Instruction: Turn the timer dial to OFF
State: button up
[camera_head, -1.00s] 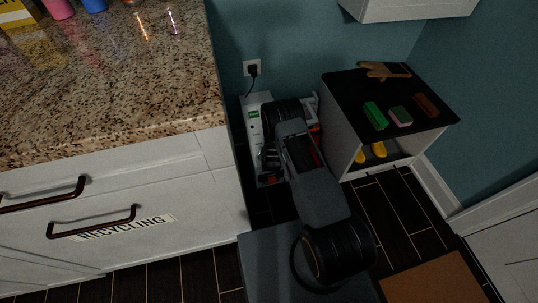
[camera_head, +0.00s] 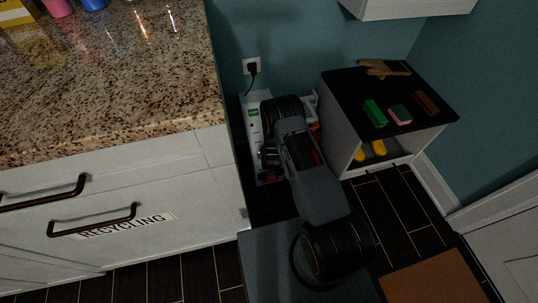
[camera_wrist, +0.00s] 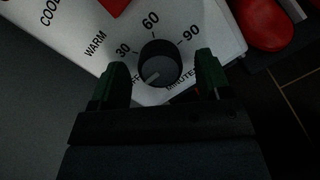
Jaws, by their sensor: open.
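The timer dial (camera_wrist: 160,64) is a dark round knob on a white panel (camera_wrist: 185,22) in the wrist view. Marks for 30, 60 and 90 sit around its far side. Its pale pointer line aims to the lower left, close to a label whose visible letters end in "FF"; the left finger partly hides that label. My gripper (camera_wrist: 163,80) is open, with one green-padded finger left of the dial and one right of it. Whether either finger touches the dial is unclear. In the head view, the white machine (camera_head: 253,113) stands by the wall, and my arm hides the dial.
A granite-topped counter (camera_head: 110,75) stands left of the machine. A black-topped shelf unit (camera_head: 345,88) with small blocks stands close on the right. An outlet (camera_head: 251,66) with a plugged cord is behind.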

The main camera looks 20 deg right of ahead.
jog(key=p+v, duration=0.4)
jog(key=v, duration=0.9)
jog(key=shift+s, duration=0.2)
jog(key=shift+a+r, duration=0.1)
notch_tip(320, 180, up, 37)
jog(key=a+m+g+y+p, duration=0.1)
jog(key=m+g+y+p, duration=0.1)
jog(key=m+p, duration=1.2)
jog(key=s+d+r+m+g+p, duration=0.1)
jog(key=s+r+m+p, duration=0.4)
jog(key=r, duration=0.8)
jog(key=s+d+r+m+g+p, duration=0.1)
jog(key=s+r+m+g+p, duration=0.1)
jog(key=s+r+m+p, duration=0.4)
jog(key=s+r+m, duration=0.4)
jog(key=s+r, duration=0.2)
jog(key=r, duration=0.2)
jog(key=shift+s+d+r, duration=0.25)
jog(key=shift+d, duration=0.05)
jog(key=shift+c, duration=0.5)
